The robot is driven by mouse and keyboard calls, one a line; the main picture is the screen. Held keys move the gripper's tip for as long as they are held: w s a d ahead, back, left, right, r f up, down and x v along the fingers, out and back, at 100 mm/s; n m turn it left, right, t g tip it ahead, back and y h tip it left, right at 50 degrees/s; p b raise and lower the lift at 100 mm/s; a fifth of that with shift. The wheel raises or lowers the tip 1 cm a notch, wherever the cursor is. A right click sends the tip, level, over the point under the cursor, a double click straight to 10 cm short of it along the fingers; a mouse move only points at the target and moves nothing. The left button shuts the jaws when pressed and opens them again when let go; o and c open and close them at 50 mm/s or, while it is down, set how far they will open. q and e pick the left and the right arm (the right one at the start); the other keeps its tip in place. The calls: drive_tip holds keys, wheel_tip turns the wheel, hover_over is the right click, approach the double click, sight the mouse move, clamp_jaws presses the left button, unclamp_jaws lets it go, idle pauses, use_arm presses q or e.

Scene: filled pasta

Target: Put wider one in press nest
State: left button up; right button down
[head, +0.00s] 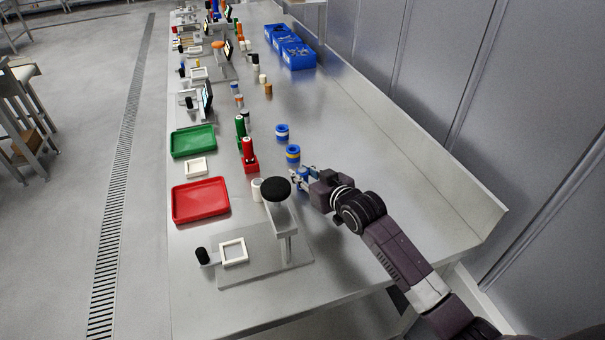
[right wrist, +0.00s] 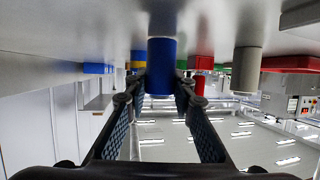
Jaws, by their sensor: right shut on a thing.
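My right gripper (head: 301,178) is low over the table, just in front of a blue cylinder with a yellow band (head: 293,152). In the right wrist view, which is upside down, its fingers (right wrist: 158,88) are shut on a plain blue cylinder (right wrist: 163,50). I cannot tell whether that cylinder touches the table. A blue cylinder with a white band (head: 282,132) stands farther back. The nearest press has a round black top (head: 276,189) and a flat grey base (head: 263,267). A white square frame, seemingly the nest (head: 233,251), lies on the base and looks empty. My left gripper is out of view.
A red tray (head: 201,200) and a green tray (head: 193,141) lie along the left edge. A red holder (head: 249,160) with a bottle and a pale cylinder (head: 257,190) stand near the press. Blue bins (head: 298,57) are at the back. The table's right side is mostly clear.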

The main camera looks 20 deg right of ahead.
drive_tip(key=shift+f, duration=0.15)
drive_tip(key=c, duration=1.7)
unclamp_jaws()
drive_tip(key=shift+o, duration=0.2)
drive_tip(key=shift+s, duration=0.1)
drive_tip(key=b+v, duration=0.1)
drive_tip(key=v, duration=1.1)
